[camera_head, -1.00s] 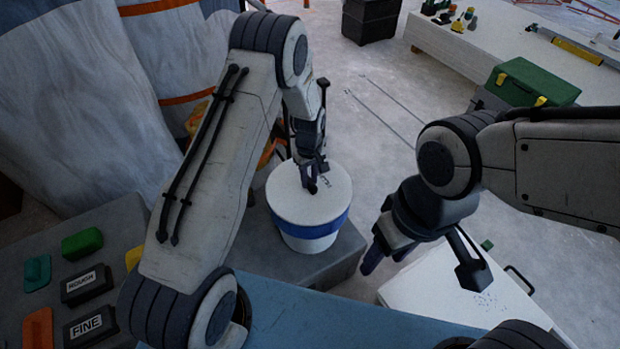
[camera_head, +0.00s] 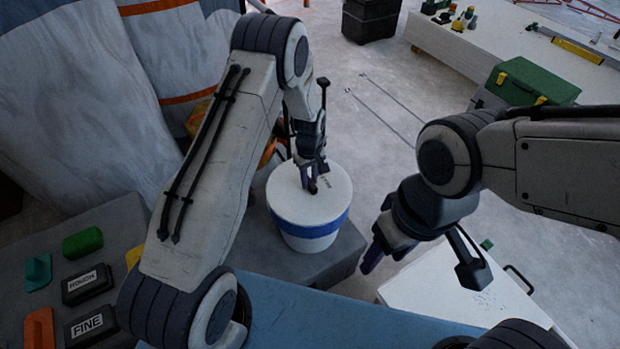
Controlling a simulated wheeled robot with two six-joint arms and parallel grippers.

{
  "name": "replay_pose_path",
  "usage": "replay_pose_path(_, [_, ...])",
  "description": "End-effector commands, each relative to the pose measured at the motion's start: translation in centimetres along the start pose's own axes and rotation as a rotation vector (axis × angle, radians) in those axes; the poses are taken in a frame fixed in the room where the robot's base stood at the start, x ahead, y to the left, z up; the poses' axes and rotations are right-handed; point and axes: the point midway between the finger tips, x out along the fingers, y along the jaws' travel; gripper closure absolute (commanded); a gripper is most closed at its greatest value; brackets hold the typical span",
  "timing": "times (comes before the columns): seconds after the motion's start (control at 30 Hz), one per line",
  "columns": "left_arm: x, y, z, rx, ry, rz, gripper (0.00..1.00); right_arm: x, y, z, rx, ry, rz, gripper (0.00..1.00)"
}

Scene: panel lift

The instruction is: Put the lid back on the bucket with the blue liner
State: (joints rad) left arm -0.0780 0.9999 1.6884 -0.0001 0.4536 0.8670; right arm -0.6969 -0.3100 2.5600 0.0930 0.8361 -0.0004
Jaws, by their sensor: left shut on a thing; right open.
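A white bucket with a blue band (camera_head: 308,231) stands upright on a grey block, right of my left arm. A white round lid (camera_head: 322,204) covers its top and looks flush with the rim. My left gripper (camera_head: 311,188) points down at the middle of the lid and is shut on a part there, likely the lid's handle, which the fingers hide. The inside of the bucket is hidden, so no liner shows apart from the blue band. My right gripper (camera_head: 418,268) is open and empty, right of the bucket and above a white panel.
The grey block (camera_head: 335,262) bears the bucket. A white panel (camera_head: 440,285) with a black handle lies at lower right. Sanding blocks, one marked FINE (camera_head: 88,325), lie at lower left. A green toolbox (camera_head: 532,82) and a dark crate (camera_head: 370,20) stand farther back.

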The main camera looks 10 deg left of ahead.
Motion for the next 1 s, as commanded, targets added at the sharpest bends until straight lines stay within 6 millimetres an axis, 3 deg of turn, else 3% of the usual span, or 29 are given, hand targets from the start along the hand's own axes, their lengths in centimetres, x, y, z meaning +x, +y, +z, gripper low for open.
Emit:
replay_pose_path(0.27, [-0.02,0.03,-0.02,0.0,0.001,0.001,1.0,0.01,0.0,0.0,0.0,0.0,0.0,0.43])
replay_pose_path(0.3, [-0.02,0.03,-0.02,0.0,0.001,0.001,0.66,0.01,0.0,0.0,0.0,0.0,0.0,0.43])
replay_pose_path(0.37, [-0.02,0.03,-0.02,0.0,0.001,0.001,0.43,0.01,0.0,0.0,0.0,0.0,0.0,0.43])
replay_pose_path(0.4, [-0.02,0.03,-0.02,0.0,0.001,0.001,0.38,0.01,0.0,0.0,0.0,0.0,0.0,0.43])
replay_pose_path(0.6, [-0.01,0.02,-0.02,0.0,0.0,0.001,0.38,0.01,0.0,0.0,0.0,0.0,0.0,0.43])
replay_pose_path(0.7, [0.01,0.0,0.0,0.0,0.0,0.0,0.08,0.02,0.0,0.0,0.0,0.0,0.0,0.43])
replay_pose_path(1.0, [-0.02,0.0,-0.01,0.0,0.0,0.0,0.08,-0.01,0.0,0.0,0.0,0.0,0.0,0.43])
